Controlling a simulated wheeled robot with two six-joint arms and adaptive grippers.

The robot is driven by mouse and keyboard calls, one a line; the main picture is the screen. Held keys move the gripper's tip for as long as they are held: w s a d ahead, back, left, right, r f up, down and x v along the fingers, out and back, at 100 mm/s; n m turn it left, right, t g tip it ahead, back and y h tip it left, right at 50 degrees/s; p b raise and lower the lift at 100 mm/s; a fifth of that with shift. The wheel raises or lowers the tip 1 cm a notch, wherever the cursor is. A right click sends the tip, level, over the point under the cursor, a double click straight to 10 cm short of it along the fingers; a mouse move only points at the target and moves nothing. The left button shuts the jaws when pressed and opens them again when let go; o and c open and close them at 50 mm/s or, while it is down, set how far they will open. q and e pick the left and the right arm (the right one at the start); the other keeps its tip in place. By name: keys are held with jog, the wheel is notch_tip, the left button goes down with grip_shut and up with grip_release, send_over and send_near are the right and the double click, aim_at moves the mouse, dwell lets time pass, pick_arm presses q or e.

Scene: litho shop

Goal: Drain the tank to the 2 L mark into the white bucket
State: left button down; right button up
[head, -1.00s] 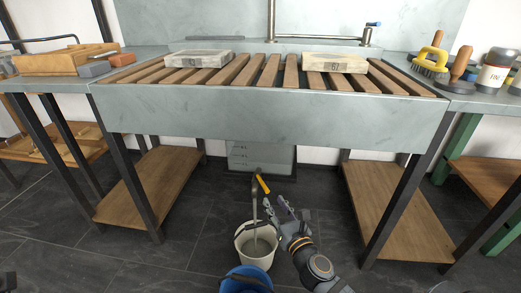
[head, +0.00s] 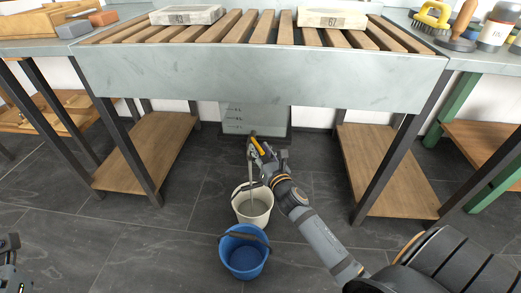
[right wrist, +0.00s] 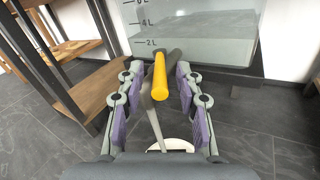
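The tank (head: 233,117), marked in litres, stands under the sink; its 2 L, 4 L and higher marks show in the right wrist view (right wrist: 190,25). A pale stream runs from the spout down into the white bucket (head: 253,209), on the floor below. My right gripper (right wrist: 158,88) is open, its fingers either side of the yellow lever, with gaps showing. My left gripper (head: 10,245) shows only partly at the left edge; its fingers are unclear.
A blue bucket (head: 244,256) stands just in front of the white one. The slatted sink (head: 260,75) overhangs the tank. Wooden shelves (head: 150,155) flank it, the right one (head: 385,175) too. Open tiled floor lies left of the buckets.

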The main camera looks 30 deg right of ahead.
jog(key=shift+c, duration=0.2)
grip_shut()
dwell(0.4)
